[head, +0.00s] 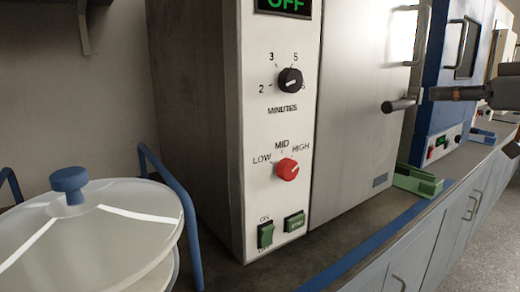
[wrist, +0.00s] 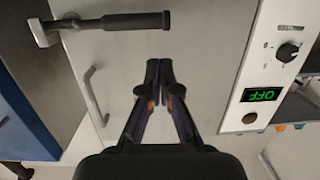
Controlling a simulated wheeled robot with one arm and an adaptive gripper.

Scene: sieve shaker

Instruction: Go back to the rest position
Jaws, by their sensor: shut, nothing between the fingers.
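My gripper (head: 434,94) is at the right of the head view, in front of the machine's door (head: 350,100). Its fingers are shut together with nothing between them in the wrist view (wrist: 166,75). A dark bar handle (head: 398,105) sticks out from the door near the fingertips in the head view; in the wrist view the bar handle (wrist: 130,21) lies apart from them. A grey pull handle (head: 419,40) is above it. The control panel (head: 275,130) shows a green OFF display (head: 284,5), a black minutes knob (head: 290,80) and a red knob (head: 287,169).
A round translucent lid (head: 90,235) with a blue knob (head: 70,184) stands at the lower left beside a blue rail (head: 180,200). Another blue machine (head: 440,110) stands to the right. A green part (head: 418,180) lies on the counter. Floor (head: 475,250) is clear at lower right.

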